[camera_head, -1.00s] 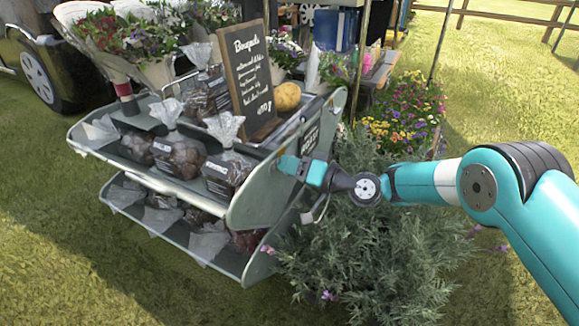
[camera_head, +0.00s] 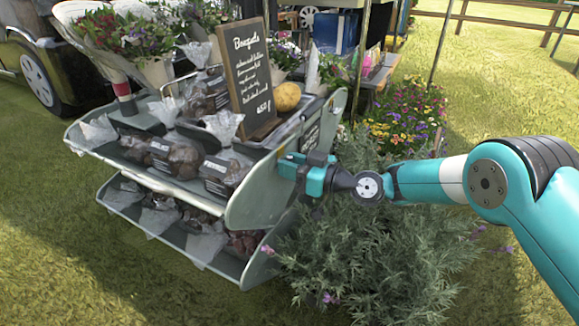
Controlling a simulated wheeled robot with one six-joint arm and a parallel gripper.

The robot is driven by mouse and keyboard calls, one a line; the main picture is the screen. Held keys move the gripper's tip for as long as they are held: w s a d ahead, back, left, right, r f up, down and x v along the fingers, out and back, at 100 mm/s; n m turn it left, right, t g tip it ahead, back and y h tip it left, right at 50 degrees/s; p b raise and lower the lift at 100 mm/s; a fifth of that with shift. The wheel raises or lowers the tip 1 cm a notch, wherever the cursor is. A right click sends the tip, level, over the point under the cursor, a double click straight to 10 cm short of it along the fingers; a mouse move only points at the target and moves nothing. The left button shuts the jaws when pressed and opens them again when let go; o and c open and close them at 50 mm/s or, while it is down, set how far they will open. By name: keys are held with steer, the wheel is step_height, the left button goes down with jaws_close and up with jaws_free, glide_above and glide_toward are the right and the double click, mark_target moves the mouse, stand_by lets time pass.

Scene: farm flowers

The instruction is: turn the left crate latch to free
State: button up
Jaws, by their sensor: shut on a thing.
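My gripper (camera_head: 291,168), teal with dark finger parts, is at the right end panel (camera_head: 262,197) of the grey two-shelf stand. It points left and its fingertips touch or nearly touch the panel's edge. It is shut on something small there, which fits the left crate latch. The latch is hidden by the fingers, so its angle cannot be told. A grey crate-like tray (camera_head: 252,145) lies on the top shelf behind the panel.
Bagged brown goods (camera_head: 178,158) fill both shelves. A grey-green bush (camera_head: 365,255) lies below my arm. Open grass is at the right and front.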

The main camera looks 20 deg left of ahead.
steer(key=shift+d, duration=0.1)
stand_by(0.3)
steer(key=o, duration=0.8)
steer(key=d+b, duration=0.1)
steer(key=d, duration=0.4)
steer(key=s+d+b, duration=0.1)
steer(key=d, duration=0.5)
steer(key=d+b, duration=0.1)
steer(key=d, duration=0.5)
steer(key=shift+s+d+f+b, duration=0.1)
steer(key=shift+s+d+b, duration=0.05)
steer(key=shift+b, duration=0.2)
